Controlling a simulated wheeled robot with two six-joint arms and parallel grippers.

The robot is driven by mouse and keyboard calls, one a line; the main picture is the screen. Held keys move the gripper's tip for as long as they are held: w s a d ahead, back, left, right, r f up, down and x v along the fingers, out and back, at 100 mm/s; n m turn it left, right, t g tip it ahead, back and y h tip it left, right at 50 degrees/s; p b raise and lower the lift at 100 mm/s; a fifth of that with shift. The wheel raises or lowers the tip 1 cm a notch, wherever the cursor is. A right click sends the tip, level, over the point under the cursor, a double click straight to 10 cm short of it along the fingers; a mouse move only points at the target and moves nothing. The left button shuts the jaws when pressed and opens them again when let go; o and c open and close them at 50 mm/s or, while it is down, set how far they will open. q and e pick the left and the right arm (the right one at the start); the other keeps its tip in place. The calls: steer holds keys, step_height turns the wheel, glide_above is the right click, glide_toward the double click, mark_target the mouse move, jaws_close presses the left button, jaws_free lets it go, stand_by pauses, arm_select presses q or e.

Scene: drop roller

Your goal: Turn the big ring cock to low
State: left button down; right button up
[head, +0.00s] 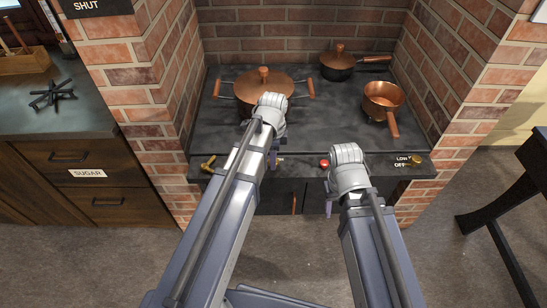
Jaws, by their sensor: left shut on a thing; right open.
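My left gripper (273,161) is at the front edge of the stove, below the big copper pot. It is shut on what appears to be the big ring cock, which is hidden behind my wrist. A small pale label shows just right of it, too covered to read. My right gripper (328,207) is open and empty, hanging in front of the stove's front, below a red knob (324,163). A brass cock (208,163) sits at the left end of the front edge. Another brass cock (414,159) sits at the right end, beside labels reading LOW and OFF.
The dark stove top (330,118) bears a large lidded copper pot (263,84), a small lidded dark pan (338,64) and a copper saucepan (382,99), its handle pointing forward. Brick walls (152,75) close in both sides. A dark stand (510,200) is at right.

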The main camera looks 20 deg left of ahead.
stand_by(0.3)
arm_select(q)
steer(key=shift+c, duration=1.9)
jaws_free()
step_height(320, 180, up, 8)
steer(key=p, duration=0.8)
steer(key=shift+f, duration=0.1)
